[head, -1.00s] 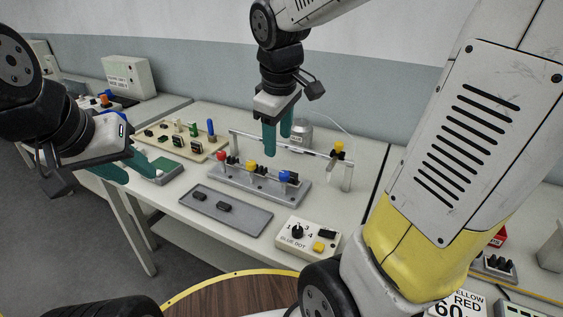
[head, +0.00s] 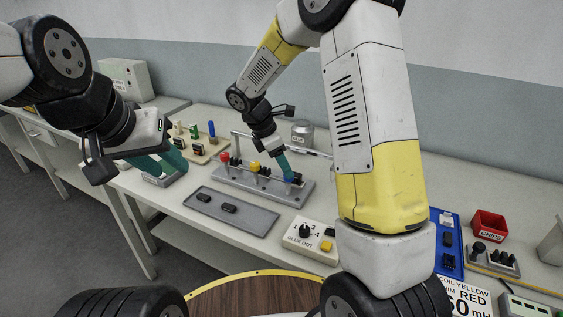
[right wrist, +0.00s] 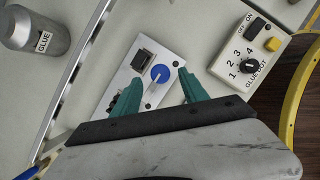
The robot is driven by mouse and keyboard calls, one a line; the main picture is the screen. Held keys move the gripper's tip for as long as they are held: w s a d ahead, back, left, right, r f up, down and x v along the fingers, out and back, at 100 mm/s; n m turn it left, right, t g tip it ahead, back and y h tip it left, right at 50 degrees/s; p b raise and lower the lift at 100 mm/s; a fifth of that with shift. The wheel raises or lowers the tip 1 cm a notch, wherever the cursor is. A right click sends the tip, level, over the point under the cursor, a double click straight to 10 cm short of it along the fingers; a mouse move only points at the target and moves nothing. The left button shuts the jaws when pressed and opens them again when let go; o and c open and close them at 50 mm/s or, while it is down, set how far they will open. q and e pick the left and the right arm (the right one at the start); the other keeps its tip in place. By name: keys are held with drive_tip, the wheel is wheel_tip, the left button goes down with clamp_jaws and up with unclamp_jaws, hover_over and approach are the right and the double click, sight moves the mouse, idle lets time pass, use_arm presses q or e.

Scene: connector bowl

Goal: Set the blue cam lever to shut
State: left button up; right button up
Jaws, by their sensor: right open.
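The blue cam lever (right wrist: 159,73) shows as a round blue knob on a grey plate in the right wrist view, between and just beyond my right gripper's open fingers. In the head view the blue knob (head: 289,178) is at the right end of the grey lever base (head: 235,182), partly covered by my right gripper (head: 285,165). Contact with the knob cannot be told. My left gripper (head: 165,165) hangs at the left, near the grey-green block; its jaw gap is unclear.
Red (head: 225,157) and yellow (head: 255,167) levers stand left on the same base. A grey tray (head: 262,222) and the glue dot box (head: 309,240) lie in front. A glue can (head: 301,133) stands behind, near a raised rail. A red chips bin (head: 489,226) is at the right.

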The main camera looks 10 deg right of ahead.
sight(282, 181)
drive_tip(key=shift+x, duration=1.6)
clamp_jaws()
